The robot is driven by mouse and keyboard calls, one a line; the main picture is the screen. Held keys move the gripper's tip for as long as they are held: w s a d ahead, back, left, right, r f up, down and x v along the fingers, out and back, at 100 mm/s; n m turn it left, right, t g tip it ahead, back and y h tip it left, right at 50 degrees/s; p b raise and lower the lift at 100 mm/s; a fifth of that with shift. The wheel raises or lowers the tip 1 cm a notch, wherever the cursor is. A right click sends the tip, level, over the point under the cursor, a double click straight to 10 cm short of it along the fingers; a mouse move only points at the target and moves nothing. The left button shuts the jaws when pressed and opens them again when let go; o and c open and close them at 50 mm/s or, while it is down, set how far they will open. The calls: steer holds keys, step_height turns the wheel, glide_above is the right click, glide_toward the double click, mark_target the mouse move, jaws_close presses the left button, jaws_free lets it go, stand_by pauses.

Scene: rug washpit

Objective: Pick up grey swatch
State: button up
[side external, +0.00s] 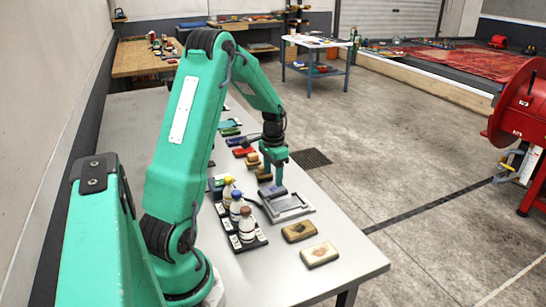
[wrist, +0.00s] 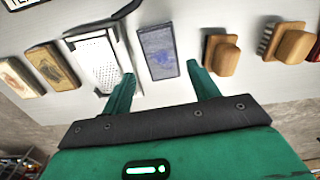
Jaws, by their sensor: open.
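A blue-grey rectangular swatch (wrist: 157,52) lies on the grey bench, between a metal tray and a wooden brush in the wrist view. It is the only greyish swatch I can make out, and it also shows in the side view (side external: 272,191). My gripper (wrist: 161,72) is open and empty, its two green fingers spread to either side of the swatch's near end in the wrist view. In the side view, my gripper (side external: 273,178) points down right over the swatch. I cannot tell exactly how high the fingertips are above the bench.
The perforated metal tray (wrist: 96,60) lies close on the swatch's left, with two tan patterned blocks (wrist: 50,68) beyond. Wooden-handled brushes (wrist: 221,52) stand to the right. Capped bottles (side external: 246,225) stand on a dark rack by the tray. The bench's near right corner (side external: 358,262) is clear.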

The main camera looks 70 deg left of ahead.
mark_target(273, 190)
steer(key=shift+f, duration=0.25)
steer(key=shift+a+f, duration=0.1)
steer(key=shift+f, duration=2.4)
steer(key=shift+c, duration=0.2)
steer(key=c, duration=0.7)
